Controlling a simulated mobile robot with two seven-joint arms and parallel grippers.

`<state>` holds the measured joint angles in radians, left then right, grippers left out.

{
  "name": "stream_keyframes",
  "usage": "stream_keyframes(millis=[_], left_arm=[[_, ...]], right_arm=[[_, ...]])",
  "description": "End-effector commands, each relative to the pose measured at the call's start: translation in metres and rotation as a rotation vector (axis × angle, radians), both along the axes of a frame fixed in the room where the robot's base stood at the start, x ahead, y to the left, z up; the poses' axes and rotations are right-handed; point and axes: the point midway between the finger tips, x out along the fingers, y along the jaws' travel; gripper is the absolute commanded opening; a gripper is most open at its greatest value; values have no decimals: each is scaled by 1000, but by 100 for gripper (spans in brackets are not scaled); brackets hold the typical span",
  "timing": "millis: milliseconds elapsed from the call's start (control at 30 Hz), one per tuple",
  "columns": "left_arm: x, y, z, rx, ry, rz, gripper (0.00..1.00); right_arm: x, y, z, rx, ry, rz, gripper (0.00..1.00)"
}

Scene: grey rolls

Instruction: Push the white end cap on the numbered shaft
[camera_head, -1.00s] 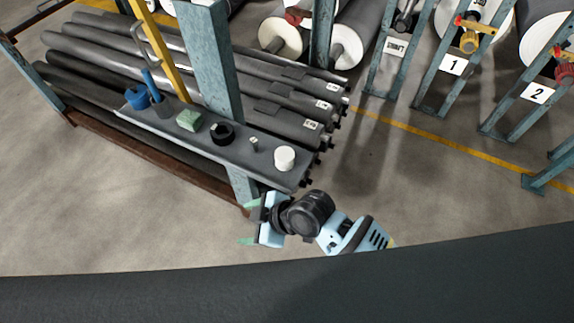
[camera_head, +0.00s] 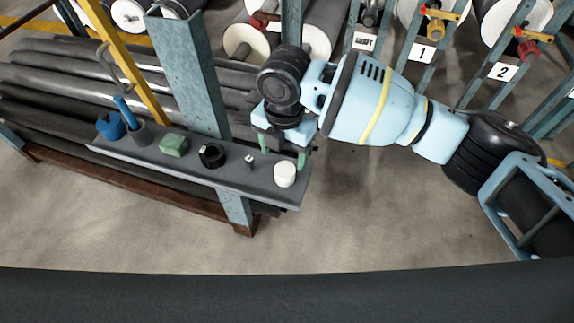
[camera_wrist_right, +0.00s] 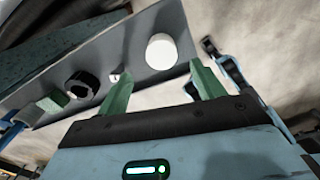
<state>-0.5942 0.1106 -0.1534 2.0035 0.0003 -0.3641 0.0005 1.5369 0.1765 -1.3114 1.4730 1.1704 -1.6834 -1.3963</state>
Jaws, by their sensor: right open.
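The white end cap (camera_head: 285,174) looks like a short white cylinder standing upright near the right end of the grey shelf (camera_head: 232,177). It also shows in the right wrist view (camera_wrist_right: 161,51). My right gripper (camera_head: 283,153) is open and empty, its green fingers pointing down just behind the cap in the head view. In the right wrist view the fingers (camera_wrist_right: 162,83) are spread apart and the cap shows beyond the gap between them. Dark shafts (camera_head: 60,68) lie in the rack behind the shelf; my right arm hides their right ends. I cannot tell which shaft is the numbered one.
The shelf also holds a small metal piece (camera_head: 249,162), a black ring (camera_head: 212,155), a green block (camera_head: 174,145) and a blue tool (camera_head: 124,110) in a holder. A blue post (camera_head: 188,75) rises behind it. Plates 1 (camera_head: 421,53) and 2 (camera_head: 502,72) stand right.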

Motion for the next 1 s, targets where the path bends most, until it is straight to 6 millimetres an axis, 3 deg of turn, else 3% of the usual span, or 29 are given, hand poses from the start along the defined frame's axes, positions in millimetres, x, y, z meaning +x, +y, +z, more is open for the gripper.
stream_keyframes(millis=[300,500,767,1000], left_arm=[[-7,-1,-4,0,16,1,36],[-13,-1,-7,0,30,0,36],[-11,-1,-6,-1,26,0,36],[-5,-1,-3,-2,12,1,36]], right_arm=[[3,-5,2,-25,-1,17,68],[3,-4,-17,-25,-1,16,68],[2,-4,-27,-25,-1,17,68],[3,-1,-60,-24,0,14,68]])
